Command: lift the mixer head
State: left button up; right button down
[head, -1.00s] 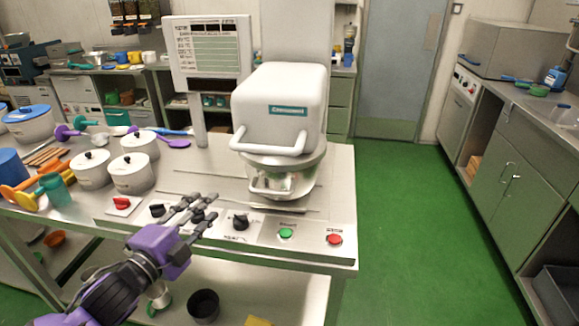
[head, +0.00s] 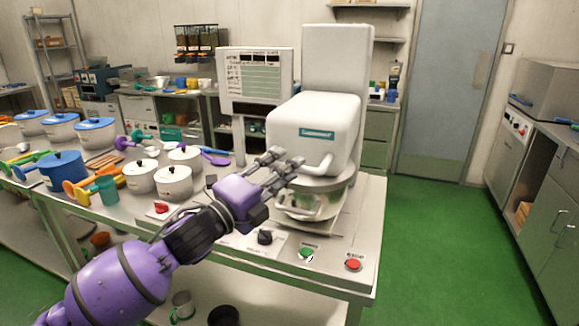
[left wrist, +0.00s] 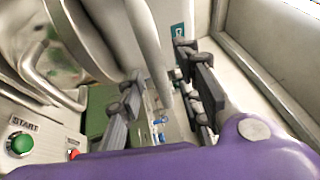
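The white mixer head (head: 312,125) sits lowered over the metal bowl (head: 330,199) on the counter machine. A light bar handle (head: 322,167) crosses its lower front; its left part is hidden behind my left gripper. My left gripper (head: 279,164) is open at the front left of the head, close to the handle. In the left wrist view the handle (left wrist: 150,50) runs between the two spread fingers of the gripper (left wrist: 160,95). I cannot tell whether either finger touches it. The bowl (left wrist: 50,60) shows at the left there. My right gripper is not in view.
Green start button (head: 306,254), red button (head: 353,264) and black knob (head: 265,237) sit on the front panel below my arm. White lidded pots (head: 173,182) stand left of the arm. A display panel (head: 256,80) stands behind. Green floor (head: 440,240) is clear at right.

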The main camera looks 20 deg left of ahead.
pick_arm(q)
jog(key=shift+x, duration=0.8)
grip_shut()
